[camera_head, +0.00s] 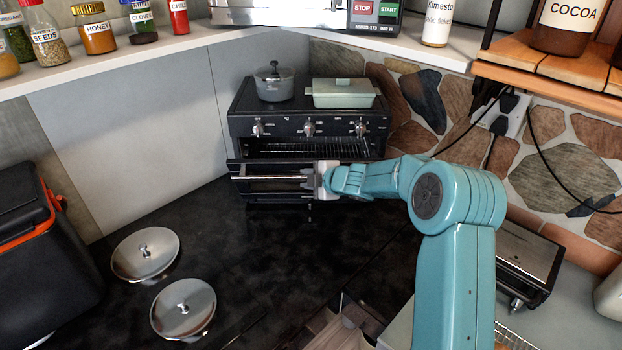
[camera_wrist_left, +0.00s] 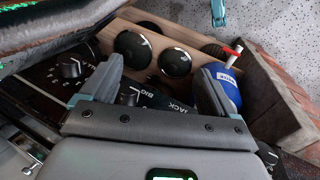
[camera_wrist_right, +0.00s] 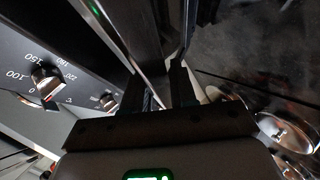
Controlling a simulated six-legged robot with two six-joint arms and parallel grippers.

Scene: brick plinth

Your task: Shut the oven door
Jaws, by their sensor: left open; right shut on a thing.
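The black toaster oven (camera_head: 309,108) stands in the back corner of the dark worktop. Its oven door (camera_head: 240,187) is partly open, with the cavity and wire rack showing above it. A silver handle bar (camera_head: 262,178) runs across the door. My right gripper (camera_head: 321,180) is shut on the handle near its right end; the white gripper hides that end. The right wrist view shows the fingers (camera_wrist_right: 160,88) at the bar, with the oven's knobs to the left. My left gripper (camera_wrist_left: 160,78) is open and empty, away from the oven; it shows only in the left wrist view.
A grey pot (camera_head: 274,85) and a pale green lidded dish (camera_head: 343,94) sit on the oven. Two round metal lids (camera_head: 145,254) lie on the worktop at front left. A black box with orange trim (camera_head: 40,250) stands at far left. The worktop before the oven is clear.

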